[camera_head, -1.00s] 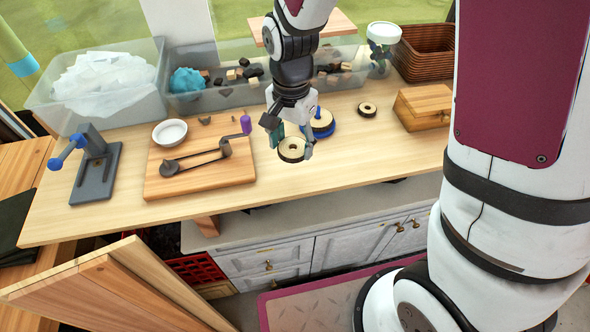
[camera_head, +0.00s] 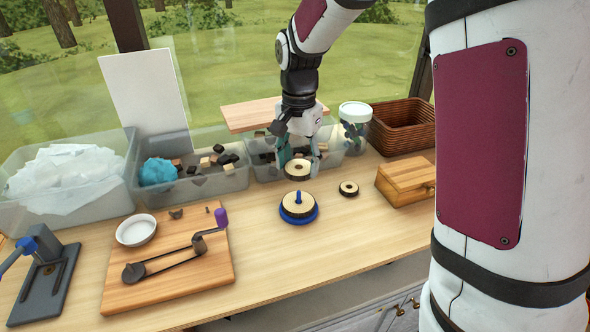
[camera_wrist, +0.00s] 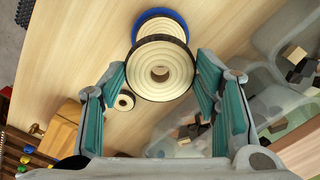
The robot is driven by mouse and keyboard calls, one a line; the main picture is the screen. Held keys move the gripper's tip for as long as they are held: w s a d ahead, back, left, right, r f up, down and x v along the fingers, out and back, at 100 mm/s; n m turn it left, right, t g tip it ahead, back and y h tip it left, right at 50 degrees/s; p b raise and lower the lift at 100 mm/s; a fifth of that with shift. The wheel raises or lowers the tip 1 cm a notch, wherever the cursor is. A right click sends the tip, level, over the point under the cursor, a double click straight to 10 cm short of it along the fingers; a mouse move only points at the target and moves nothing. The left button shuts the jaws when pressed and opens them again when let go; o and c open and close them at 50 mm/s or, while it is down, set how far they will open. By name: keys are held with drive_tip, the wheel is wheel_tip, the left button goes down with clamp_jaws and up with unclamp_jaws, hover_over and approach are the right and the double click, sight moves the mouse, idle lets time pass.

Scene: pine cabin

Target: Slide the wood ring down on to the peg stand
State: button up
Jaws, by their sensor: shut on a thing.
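The wood ring (camera_head: 298,171), pale with dark edges and a centre hole, is held between the fingers of my gripper (camera_head: 300,167). In the wrist view the ring (camera_wrist: 160,52) lies flat between the teal finger pads of my gripper (camera_wrist: 161,70). The peg stand (camera_head: 298,219) has a blue base, a pale wood disc with a dark edge on it, and an upright blue peg. In the head view the ring shows above the peg top in the picture, apart from it. In the wrist view the ring hides the peg and much of the stand (camera_wrist: 163,13).
A small ring (camera_head: 348,188) lies right of the stand, beside a wooden box (camera_head: 405,182). Clear bins (camera_head: 195,184) and a jar (camera_head: 354,130) stand behind. A board (camera_head: 215,262) with a crank tool is at left. The bench front is clear.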

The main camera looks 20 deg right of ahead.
sight(298, 192)
drive_tip(key=shift+f+b, duration=0.3)
drive_tip(key=shift+f, duration=2.05)
drive_tip(key=shift+f, duration=0.25)
drive_tip(key=shift+c, duration=0.2)
drive_tip(key=shift+f, duration=0.35)
drive_tip(key=shift+f, duration=0.55)
drive_tip(key=o, duration=1.4)
drive_tip(key=shift+w+r, duration=0.1)
wheel_tip(298, 192, up, 12)
drive_tip(key=shift+r, duration=0.1)
